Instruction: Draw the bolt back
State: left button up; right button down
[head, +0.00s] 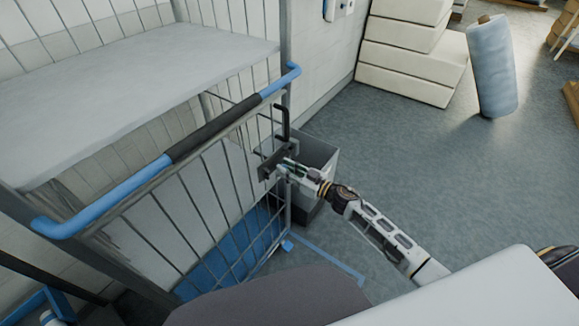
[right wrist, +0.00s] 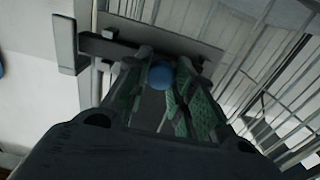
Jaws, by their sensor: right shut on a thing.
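The bolt (head: 270,163) is a dark bar on a plate at the right-hand post of a wire cage trolley's gate (head: 215,175). In the right wrist view the bar (right wrist: 108,47) runs left from a grey plate (right wrist: 195,42) to a bracket (right wrist: 66,45). My right gripper (head: 284,168) reaches the bolt from the right. Its green-padded fingers are shut on the bolt's blue round knob (right wrist: 161,75), which shows between them in the right wrist view. The fingers hide the knob in the head view. My left gripper is not in view.
A blue rail with a black grip (head: 212,130) tops the gate. A grey bin (head: 318,160) stands close behind my right gripper. Cream slabs (head: 410,50) and a blue-grey roll (head: 491,68) stand farther back. The floor on the right is mostly clear.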

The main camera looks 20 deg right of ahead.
jog(key=shift+s+a+p, duration=0.75)
jog(key=shift+s+a, duration=0.3)
jog(key=shift+a, duration=0.25)
jog(key=c, duration=1.4)
grip_release()
jog(key=shift+a, duration=0.1)
jog(key=shift+o, duration=1)
jog(key=shift+s+d, duration=0.2)
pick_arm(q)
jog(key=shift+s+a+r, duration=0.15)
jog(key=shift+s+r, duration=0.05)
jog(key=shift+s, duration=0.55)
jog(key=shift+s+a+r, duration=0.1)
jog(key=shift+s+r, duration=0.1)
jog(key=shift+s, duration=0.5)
pick_arm(e)
send_near(272, 171)
jog(key=v, duration=0.6)
jog(key=shift+s+r, duration=0.1)
